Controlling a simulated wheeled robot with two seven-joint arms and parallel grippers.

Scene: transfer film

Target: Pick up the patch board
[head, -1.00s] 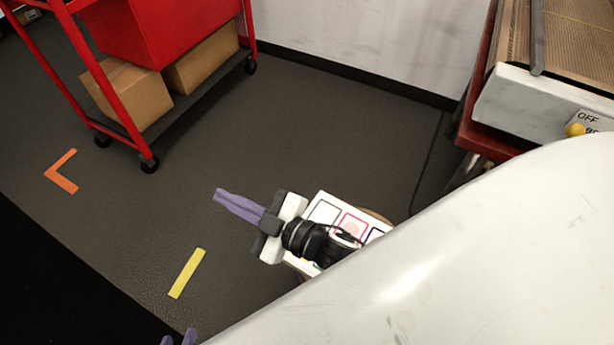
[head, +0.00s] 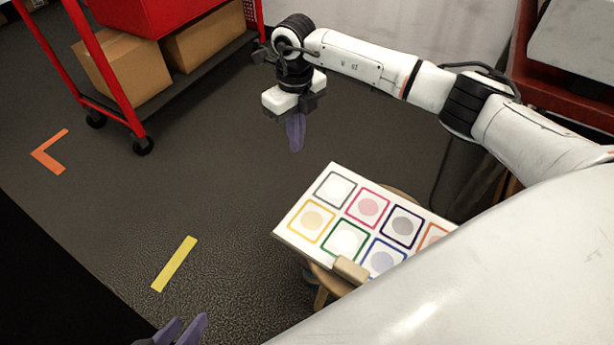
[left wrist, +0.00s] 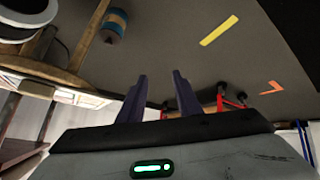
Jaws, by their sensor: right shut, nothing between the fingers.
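The patch board (head: 341,212) is a white panel with several coloured square outlines around pale discs. It lies on a wooden stool (head: 322,287), tilted in the picture, with a tan block (head: 350,270) at its near edge. My own white body hides its right end. My right gripper (head: 296,146) hangs beyond the board's far left corner, fingers down, shut and empty, apart from the board. My left gripper (head: 178,332) shows only its purple fingertips at the bottom edge, left of the board. In the left wrist view its fingers (left wrist: 159,80) are apart with nothing between them.
A red cart (head: 119,90) with cardboard boxes (head: 125,72) stands at the upper left. Yellow (head: 174,264) and orange (head: 48,152) tape mark the floor. Open floor lies left of the stool. A blue and tan cylinder (left wrist: 115,24) shows beside wooden legs in the left wrist view.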

